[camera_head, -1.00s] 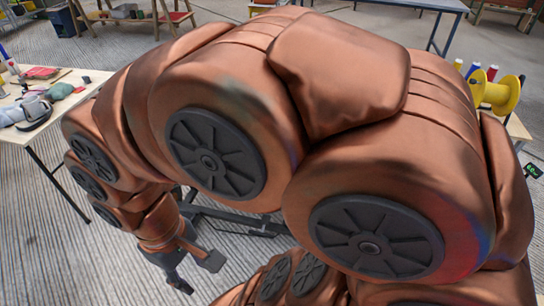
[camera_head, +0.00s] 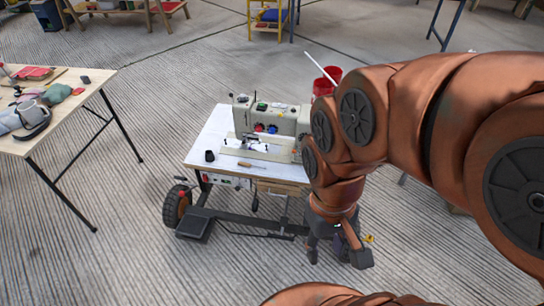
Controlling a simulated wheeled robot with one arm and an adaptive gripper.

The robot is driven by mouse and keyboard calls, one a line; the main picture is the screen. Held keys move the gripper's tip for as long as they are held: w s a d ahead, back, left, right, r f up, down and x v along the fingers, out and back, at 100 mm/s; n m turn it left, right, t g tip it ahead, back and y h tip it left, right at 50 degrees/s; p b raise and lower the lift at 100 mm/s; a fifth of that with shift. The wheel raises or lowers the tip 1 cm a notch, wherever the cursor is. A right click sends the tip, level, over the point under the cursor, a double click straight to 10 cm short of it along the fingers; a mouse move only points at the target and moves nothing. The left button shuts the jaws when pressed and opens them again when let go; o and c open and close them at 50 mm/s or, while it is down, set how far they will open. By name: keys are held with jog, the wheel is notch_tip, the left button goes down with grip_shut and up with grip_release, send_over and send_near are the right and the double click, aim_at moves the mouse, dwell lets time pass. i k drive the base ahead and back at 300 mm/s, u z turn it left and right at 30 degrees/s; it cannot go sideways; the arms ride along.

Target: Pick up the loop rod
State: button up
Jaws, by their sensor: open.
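I cannot tell for sure which thing is the loop rod. A thin white rod (camera_head: 321,68) slants up to the left beside the red buckets behind the sewing table. A small brown stick-like piece (camera_head: 250,165) lies near the front edge of the white sewing table (camera_head: 205,145). My gripper (camera_head: 337,256) points down, open, in front of the table's right part and clear of both. Nothing shows between its fingers. My arm hides the table's right end.
A sewing machine (camera_head: 268,118) stands on the table, with a small black cylinder (camera_head: 209,156) at its left. A wheeled frame (camera_head: 235,222) sits below. A wooden table (camera_head: 55,110) with tools is at left. Red buckets (camera_head: 326,80) stand behind. Ribbed floor lies clear between tables.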

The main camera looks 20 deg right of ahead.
aim_at(241, 163)
jog(key=z, duration=0.05)
jog(key=i, duration=1)
jog(key=u, duration=0.05)
